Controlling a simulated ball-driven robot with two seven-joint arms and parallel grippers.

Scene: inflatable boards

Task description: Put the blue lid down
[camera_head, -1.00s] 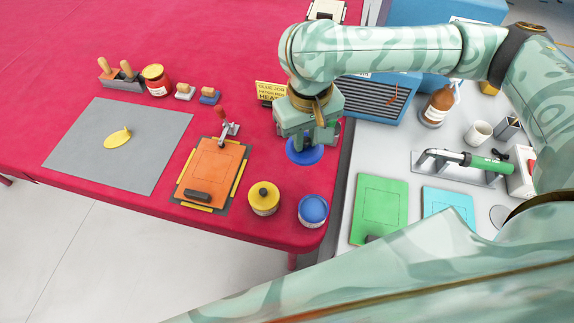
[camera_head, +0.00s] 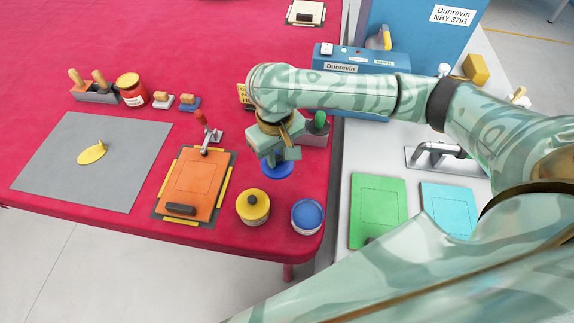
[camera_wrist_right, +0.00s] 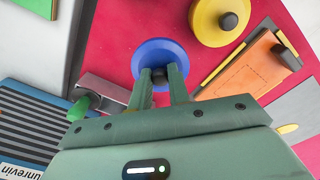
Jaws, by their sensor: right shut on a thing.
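The blue lid (camera_head: 277,171) is a round disc with a dark knob, at the red table's right side behind the tins. My right gripper (camera_head: 272,158) is shut on its knob. The lid (camera_wrist_right: 165,62) lies flat below the fingers in the wrist view, where the right gripper (camera_wrist_right: 160,80) also shows. I cannot tell whether the lid touches the table. The gripper partly hides it in the head view. A blue-topped tin (camera_head: 307,216) stands in front and to the right of the lid. My left gripper is not in view.
A yellow-lidded tin (camera_head: 253,206) and an orange board (camera_head: 191,187) with a clamp stand left of the blue tin. A grey holder (camera_head: 314,139) with a green handle is close behind the lid. The table's right edge is near.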

